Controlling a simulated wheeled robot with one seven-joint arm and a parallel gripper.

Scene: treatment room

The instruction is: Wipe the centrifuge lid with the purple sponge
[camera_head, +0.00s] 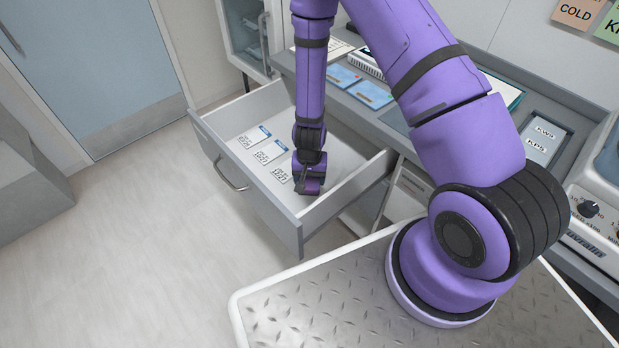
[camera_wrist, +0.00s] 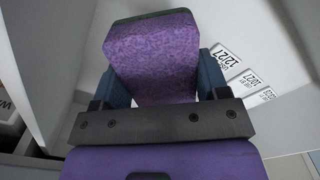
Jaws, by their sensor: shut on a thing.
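My gripper (camera_head: 309,182) is down inside an open drawer, near its right part. In the wrist view the gripper (camera_wrist: 165,95) is shut on the purple sponge (camera_wrist: 152,55), with a blue-grey finger on each side of it. The sponge is a speckled purple block with a dark green layer along its far edge. In the head view only a small purple part shows at the gripper's tip. The centrifuge cannot be told for sure; a pale machine with a knob (camera_head: 590,209) stands at the right edge, mostly cut off.
The open drawer (camera_head: 222,150) holds several white labelled cards (camera_head: 268,152) left of my gripper. Its walls surround the gripper closely. The floor at left is clear.

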